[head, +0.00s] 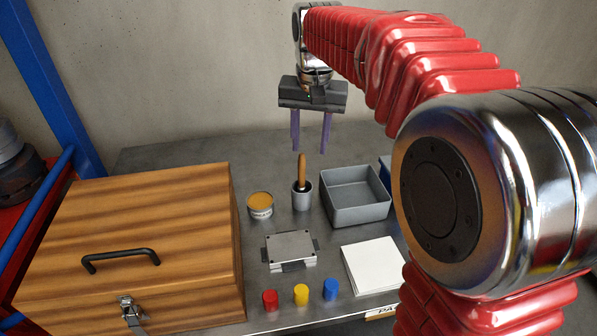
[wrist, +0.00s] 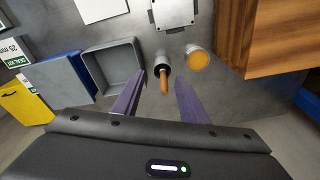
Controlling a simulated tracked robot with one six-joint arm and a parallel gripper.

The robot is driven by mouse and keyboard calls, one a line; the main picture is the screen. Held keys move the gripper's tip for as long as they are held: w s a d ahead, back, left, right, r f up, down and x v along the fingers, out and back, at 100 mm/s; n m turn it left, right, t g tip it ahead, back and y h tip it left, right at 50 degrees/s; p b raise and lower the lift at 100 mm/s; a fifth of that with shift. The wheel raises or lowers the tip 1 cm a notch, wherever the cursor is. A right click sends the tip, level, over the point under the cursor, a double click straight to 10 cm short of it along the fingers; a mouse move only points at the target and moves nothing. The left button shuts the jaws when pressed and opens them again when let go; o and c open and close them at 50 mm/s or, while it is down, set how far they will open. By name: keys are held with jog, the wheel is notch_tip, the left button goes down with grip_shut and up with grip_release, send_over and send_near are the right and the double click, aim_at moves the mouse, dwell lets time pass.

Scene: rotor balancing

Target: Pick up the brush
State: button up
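The brush (head: 302,170) stands upright in a small grey cup (head: 302,199), with its wooden handle pointing up; its bristles are hidden in the cup. In the wrist view the brush handle (wrist: 163,82) shows between the two purple fingers, beyond their tips. My gripper (head: 310,148) is open and empty, above the brush with its fingers pointing down. In the wrist view my gripper (wrist: 160,85) has a clear gap between its fingers. I see no contact with the brush.
A tin with orange contents (head: 260,205) stands left of the cup. A grey bin (head: 356,197) stands close on the right. A metal plate fixture (head: 290,249), white sheets (head: 374,266) and red, yellow and blue pieces (head: 301,294) lie in front. A wooden box (head: 130,240) fills the left.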

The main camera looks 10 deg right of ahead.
jog(key=m+g, duration=0.2)
send_over(301, 154)
notch_tip(301, 154, down, 5)
jog(key=shift+r, duration=0.15)
notch_tip(301, 154, down, 8)
jog(key=shift+f, duration=0.3)
jog(key=shift+f, duration=0.1)
dwell(0.3)
jog(key=shift+d+f, duration=0.1)
jog(key=shift+f, duration=2.4)
jog(key=shift+c, duration=0.4)
grip_shut()
